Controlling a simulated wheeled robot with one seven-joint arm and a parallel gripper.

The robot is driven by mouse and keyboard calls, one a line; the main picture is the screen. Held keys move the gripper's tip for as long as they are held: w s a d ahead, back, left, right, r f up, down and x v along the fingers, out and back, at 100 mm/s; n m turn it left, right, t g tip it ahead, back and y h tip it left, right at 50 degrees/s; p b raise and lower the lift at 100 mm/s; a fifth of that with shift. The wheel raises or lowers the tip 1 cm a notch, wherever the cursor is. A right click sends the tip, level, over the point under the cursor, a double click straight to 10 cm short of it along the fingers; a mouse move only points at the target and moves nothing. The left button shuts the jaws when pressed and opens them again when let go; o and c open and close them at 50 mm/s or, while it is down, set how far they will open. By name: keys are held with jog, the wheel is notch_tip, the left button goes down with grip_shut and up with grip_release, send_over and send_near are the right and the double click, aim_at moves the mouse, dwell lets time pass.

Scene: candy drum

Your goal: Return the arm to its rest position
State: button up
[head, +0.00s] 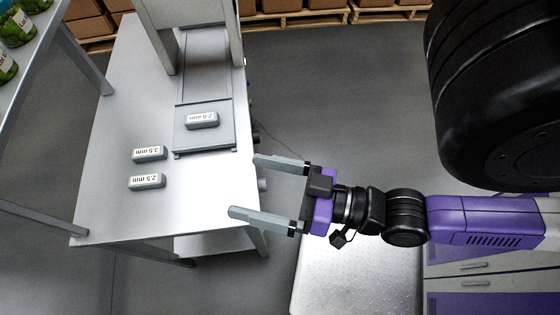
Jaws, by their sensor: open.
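My gripper (254,187) is open, with its two grey fingers spread apart and nothing between them. It points left, at the right edge of the metal table (110,208). My arm, purple and black, stretches in from the right side of the picture and is held roughly level in it.
Two labelled grey blocks, 3.5 mm (150,155) and 2.5 mm (146,182), lie on the table. A shelf with green jars (14,27) stands at upper left. Grey floor (345,100) is clear.

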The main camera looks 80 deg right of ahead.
jog(key=s+f+n+g, duration=0.2)
jog(key=n, duration=0.1)
jog(key=s+f+n, duration=0.1)
jog(key=s, duration=0.1)
jog(key=shift+a+f+n+g+y, duration=0.2)
jog(key=shift+a+n+g+y, duration=0.1)
jog(key=shift+g, duration=0.1)
jog(key=shift+w, duration=0.1)
